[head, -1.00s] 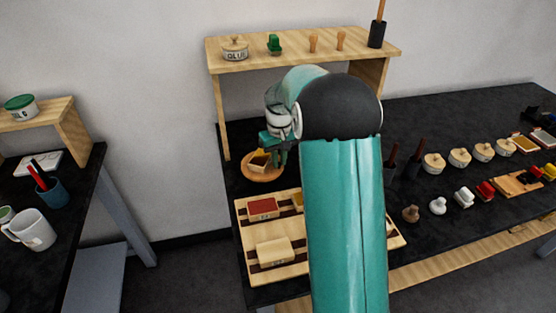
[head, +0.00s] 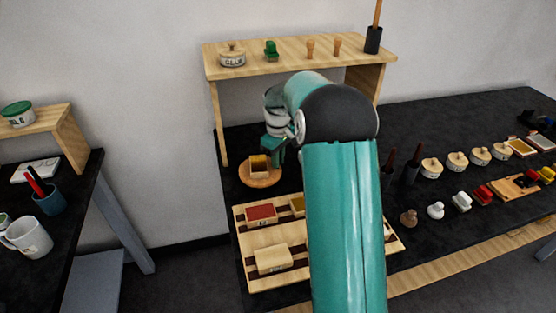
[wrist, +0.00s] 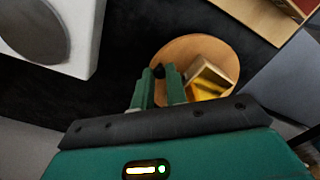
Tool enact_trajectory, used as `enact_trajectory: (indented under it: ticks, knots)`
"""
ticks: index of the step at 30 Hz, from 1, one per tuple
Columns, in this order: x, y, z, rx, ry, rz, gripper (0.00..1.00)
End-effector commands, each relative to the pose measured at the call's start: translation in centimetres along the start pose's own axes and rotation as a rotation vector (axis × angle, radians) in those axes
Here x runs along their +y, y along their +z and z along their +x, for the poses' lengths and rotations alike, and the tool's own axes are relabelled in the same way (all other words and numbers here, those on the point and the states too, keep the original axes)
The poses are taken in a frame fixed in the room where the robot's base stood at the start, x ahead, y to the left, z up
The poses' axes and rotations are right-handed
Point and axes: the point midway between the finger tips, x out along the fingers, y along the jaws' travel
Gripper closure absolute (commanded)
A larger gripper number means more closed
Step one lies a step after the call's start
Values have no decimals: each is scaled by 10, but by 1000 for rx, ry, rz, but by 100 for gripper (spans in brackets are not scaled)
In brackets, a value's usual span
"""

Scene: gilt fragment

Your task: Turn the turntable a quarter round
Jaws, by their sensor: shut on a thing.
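The turntable (head: 247,180) is a round wooden disc on the black table, left of my arm in the head view. It also shows in the wrist view (wrist: 183,47). An open wooden box (head: 259,168) with yellow inside stands on it; the wrist view shows the box (wrist: 208,80) right of my fingers. My gripper (wrist: 166,86) is shut on a small dark knob (wrist: 159,71) at the turntable's edge, mostly hidden between the fingers. In the head view my gripper (head: 278,152) is at the disc's back right side, and its fingertips are hard to make out.
A wooden shelf (head: 290,60) stands over the back of the table, close behind my gripper. A striped wooden tray (head: 243,232) with several blocks lies in front of the turntable. Several jars and stamps (head: 458,160) stand at the right.

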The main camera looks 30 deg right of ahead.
Motion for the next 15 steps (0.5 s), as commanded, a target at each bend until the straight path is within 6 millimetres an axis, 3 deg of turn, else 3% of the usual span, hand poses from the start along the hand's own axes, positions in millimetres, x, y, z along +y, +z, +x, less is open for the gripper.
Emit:
enact_trajectory:
  ticks: [15]
  knots:
    - [4, -4, -2, 4, 3, -78, 100]
